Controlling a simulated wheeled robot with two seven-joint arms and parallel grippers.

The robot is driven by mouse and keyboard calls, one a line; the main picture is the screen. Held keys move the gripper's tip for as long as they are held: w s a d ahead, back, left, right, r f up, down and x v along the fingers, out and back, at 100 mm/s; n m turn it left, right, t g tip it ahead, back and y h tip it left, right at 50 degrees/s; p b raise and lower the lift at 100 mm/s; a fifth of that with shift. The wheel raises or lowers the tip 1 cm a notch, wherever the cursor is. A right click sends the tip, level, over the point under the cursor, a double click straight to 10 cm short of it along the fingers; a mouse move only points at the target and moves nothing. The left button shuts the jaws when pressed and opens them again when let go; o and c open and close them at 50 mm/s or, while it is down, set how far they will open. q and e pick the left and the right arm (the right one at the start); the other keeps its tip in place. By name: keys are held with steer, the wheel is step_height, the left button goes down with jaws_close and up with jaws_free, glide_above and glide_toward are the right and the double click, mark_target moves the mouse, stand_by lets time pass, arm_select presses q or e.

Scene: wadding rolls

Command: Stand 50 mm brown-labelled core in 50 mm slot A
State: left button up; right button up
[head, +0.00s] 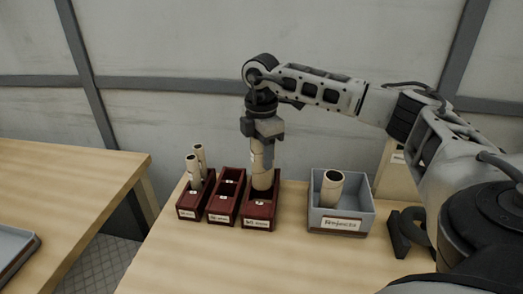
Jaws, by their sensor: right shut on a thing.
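My right gripper (262,130) points down and is shut on the top of a tan cardboard core (262,165). The core is close to upright, with its lower end at the rear part of the rightmost dark red holder (259,224). I cannot tell whether it rests on the bottom of the slot. A small pale label shows on the core's left side, its colour unclear. The holder has a white front label too small to read surely. My left gripper is not in view.
The middle red holder (222,219) looks empty. The left red holder (187,213) has two thinner cores (193,170) standing in it. Bare tabletop (220,265) lies in front.

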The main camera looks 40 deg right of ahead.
mark_target(261, 176)
steer(key=shift+f+b, duration=1.95)
steer(key=shift+f, duration=1.7)
steer(key=o, duration=1.1)
steer(key=shift+c, duration=0.2)
step_height(261, 176, up, 16)
steer(key=shift+f, duration=0.1)
